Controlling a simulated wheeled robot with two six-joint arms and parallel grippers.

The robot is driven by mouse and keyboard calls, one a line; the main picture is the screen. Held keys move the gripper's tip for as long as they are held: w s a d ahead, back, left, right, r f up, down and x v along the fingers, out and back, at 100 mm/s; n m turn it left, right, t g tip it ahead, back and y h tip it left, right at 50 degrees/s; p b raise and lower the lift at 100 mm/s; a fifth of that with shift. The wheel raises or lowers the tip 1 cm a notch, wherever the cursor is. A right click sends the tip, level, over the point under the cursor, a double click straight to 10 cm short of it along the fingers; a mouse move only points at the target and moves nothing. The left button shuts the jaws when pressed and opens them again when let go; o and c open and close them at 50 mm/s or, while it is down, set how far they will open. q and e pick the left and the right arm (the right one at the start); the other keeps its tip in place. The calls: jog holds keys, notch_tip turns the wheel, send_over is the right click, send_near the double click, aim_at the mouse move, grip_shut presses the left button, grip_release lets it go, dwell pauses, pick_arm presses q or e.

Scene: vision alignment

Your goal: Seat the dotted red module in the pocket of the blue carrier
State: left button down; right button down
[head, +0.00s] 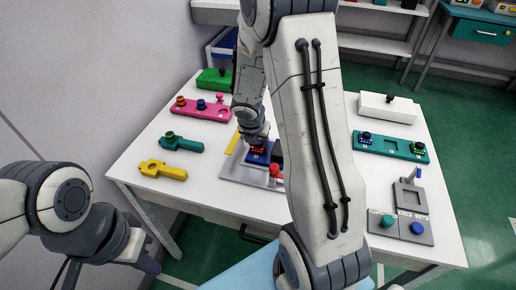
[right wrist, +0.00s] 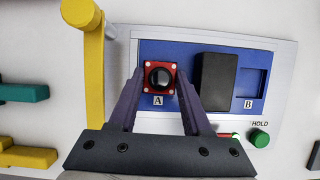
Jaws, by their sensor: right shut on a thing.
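The red module (right wrist: 160,77) has pale dots at its corners and a dark round knob. It is between the fingertips of my right gripper (right wrist: 160,88), which is shut on it. It is over the blue carrier (right wrist: 200,48) at the spot marked A; I cannot tell whether it rests in a pocket there. An empty square pocket (right wrist: 251,82) marked B is at the carrier's right. In the head view the red module (head: 257,149) shows just below my right gripper (head: 257,140). My left gripper (head: 148,262) is at the lower left, away from the table, its fingers unclear.
A black block (right wrist: 217,81) stands on the carrier between A and B. A yellow post (right wrist: 94,80) rises close to the left. A green HOLD button (right wrist: 260,138) is at the right. Pink (head: 200,110), teal (head: 390,147) and yellow (head: 162,170) fixtures lie around the white table.

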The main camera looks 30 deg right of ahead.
jog(key=shift+f, duration=0.1)
jog(key=shift+f, duration=0.1)
jog(key=shift+f, duration=0.15)
jog(key=shift+c, duration=1.7)
grip_release()
